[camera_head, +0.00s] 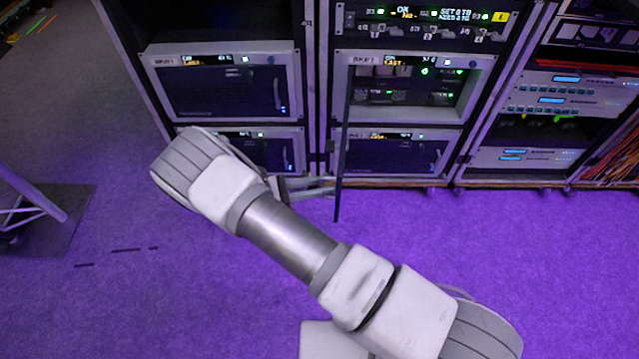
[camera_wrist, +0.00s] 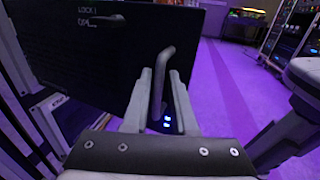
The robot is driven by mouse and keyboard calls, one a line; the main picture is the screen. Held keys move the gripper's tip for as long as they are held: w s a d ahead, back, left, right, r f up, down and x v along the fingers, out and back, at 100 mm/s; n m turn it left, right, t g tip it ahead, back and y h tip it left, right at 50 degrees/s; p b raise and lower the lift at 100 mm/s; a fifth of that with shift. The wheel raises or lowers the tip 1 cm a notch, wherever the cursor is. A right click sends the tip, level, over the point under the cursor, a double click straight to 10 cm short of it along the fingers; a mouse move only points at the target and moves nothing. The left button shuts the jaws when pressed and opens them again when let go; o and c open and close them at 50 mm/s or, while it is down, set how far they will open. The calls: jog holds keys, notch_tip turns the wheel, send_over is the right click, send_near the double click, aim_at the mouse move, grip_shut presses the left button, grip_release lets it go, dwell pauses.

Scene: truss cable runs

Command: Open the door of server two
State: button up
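In the head view, an upper server (camera_head: 408,90) in the middle rack has its front open, showing lit parts inside. Its dark door (camera_head: 342,150) is swung out toward me and seen nearly edge-on. I cannot read which server number it bears. My gripper (camera_head: 322,187) is partly hidden behind my arm, at the left side of this door. In the wrist view, my gripper (camera_wrist: 160,98) has its fingers apart on either side of a grey bent door handle (camera_wrist: 164,70). A gap shows beside the handle. The dark door panel (camera_wrist: 75,50) fills the upper left there.
Closed server doors (camera_head: 225,92) are in the left rack, and another (camera_head: 395,155) is below the open server. A right rack (camera_head: 545,100) holds lit units. A truss stand (camera_head: 35,205) is on the left. Purple floor (camera_head: 560,270) is clear at right.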

jog(key=v, duration=1.7)
jog(key=shift+a, duration=0.25)
